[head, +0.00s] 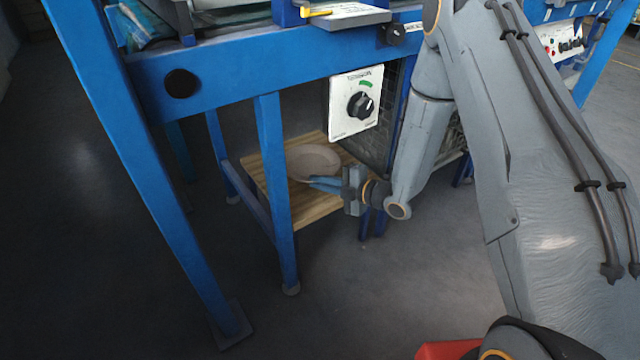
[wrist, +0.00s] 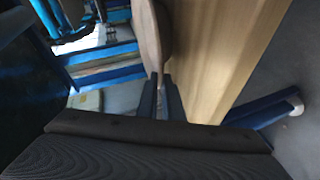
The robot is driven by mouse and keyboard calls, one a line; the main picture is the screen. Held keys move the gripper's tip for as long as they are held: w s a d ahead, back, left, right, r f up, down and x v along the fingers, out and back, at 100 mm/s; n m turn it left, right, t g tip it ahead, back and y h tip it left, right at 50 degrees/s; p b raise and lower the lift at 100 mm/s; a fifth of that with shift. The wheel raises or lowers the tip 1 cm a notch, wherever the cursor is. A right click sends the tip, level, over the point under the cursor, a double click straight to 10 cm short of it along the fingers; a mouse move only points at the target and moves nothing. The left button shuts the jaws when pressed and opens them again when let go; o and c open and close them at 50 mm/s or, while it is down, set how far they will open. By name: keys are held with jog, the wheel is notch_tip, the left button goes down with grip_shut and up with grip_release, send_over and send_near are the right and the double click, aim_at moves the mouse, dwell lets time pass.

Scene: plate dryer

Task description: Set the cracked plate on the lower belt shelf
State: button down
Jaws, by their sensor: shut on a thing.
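A round, pale brownish plate (head: 313,160) is at the wooden lower shelf (head: 318,207) under the blue frame. My gripper (head: 318,183) is shut on the plate's near edge, reaching in from the right. In the wrist view the plate (wrist: 151,35) shows nearly edge-on between the two fingertips (wrist: 160,82), close beside the wooden shelf (wrist: 215,50). I cannot tell whether the plate touches the shelf or is held just above it. No crack can be made out at this size.
A blue leg (head: 274,180) stands left of the shelf, in front of its edge. A white panel with a black knob (head: 356,102) hangs above the shelf at the right. A blue crossbeam (head: 240,75) runs overhead. Open floor (head: 380,300) lies in front.

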jog(key=c, duration=1.9)
grip_release()
jog(key=shift+r, duration=0.1)
jog(key=p+v, duration=0.3)
jog(key=v, duration=0.9)
